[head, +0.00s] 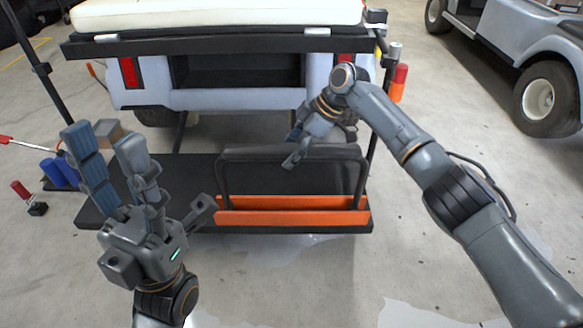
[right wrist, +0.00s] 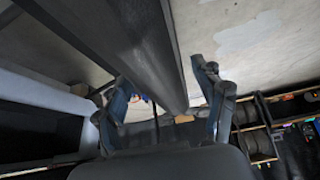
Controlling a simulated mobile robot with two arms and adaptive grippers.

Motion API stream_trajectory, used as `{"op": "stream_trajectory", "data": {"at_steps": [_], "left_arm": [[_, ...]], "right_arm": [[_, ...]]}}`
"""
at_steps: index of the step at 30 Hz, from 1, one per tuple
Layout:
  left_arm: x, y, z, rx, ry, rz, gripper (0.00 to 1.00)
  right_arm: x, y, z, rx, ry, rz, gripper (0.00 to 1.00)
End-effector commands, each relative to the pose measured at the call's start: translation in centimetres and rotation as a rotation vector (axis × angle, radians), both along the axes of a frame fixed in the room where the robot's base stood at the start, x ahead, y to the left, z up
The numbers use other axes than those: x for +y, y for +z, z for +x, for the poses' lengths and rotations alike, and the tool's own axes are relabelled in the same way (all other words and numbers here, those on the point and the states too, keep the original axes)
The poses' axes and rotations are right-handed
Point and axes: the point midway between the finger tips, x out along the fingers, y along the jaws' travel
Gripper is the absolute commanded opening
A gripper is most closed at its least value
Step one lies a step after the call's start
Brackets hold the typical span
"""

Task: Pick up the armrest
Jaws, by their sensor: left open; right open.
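The armrest (head: 335,152) is a black padded bar on a dark bent frame. It stands upright behind orange strips (head: 290,218) on the dark platform (head: 190,175) at the cart's rear. My right gripper (head: 297,148) is open at the bar's top, near its middle; my own arm partly hides it. In the right wrist view, a dark bar that looks like the armrest (right wrist: 135,45) runs between the spread fingers (right wrist: 165,105); I cannot tell whether they touch it. My left gripper (head: 105,145) is open and empty, left of the armrest, with its fingers spread upward.
The cart's cream seat (head: 215,15) is above the platform. A red-orange cylinder (head: 399,82) stands by the right post. Another cart (head: 525,50) is at upper right. Front floor is mostly clear.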

Motion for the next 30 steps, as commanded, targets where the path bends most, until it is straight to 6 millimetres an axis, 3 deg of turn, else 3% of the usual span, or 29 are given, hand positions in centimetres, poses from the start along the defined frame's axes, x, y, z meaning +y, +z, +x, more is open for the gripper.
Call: {"op": "stream_trajectory", "data": {"at_steps": [4,14,25,28,30], "left_arm": [[0.0,0.1,0.0,0.001,0.000,0.000,0.43],[0.0,0.0,0.0,0.000,0.000,-0.001,0.43],[0.0,0.3,0.0,-0.001,-0.001,-0.001,0.43],[0.0,0.7,-0.1,0.000,-0.001,-0.002,0.43],[0.1,-0.2,-0.1,0.043,-0.001,-0.001,0.43]], "right_arm": [[0.0,0.1,0.0,0.000,0.000,0.000,0.68],[0.0,0.1,0.0,0.000,0.000,0.000,0.01],[0.1,0.6,0.0,-0.003,0.001,0.003,0.00],[0.1,1.8,0.0,-0.004,0.002,0.003,0.00],[0.1,3.1,0.1,-0.005,0.003,0.004,0.00]]}}
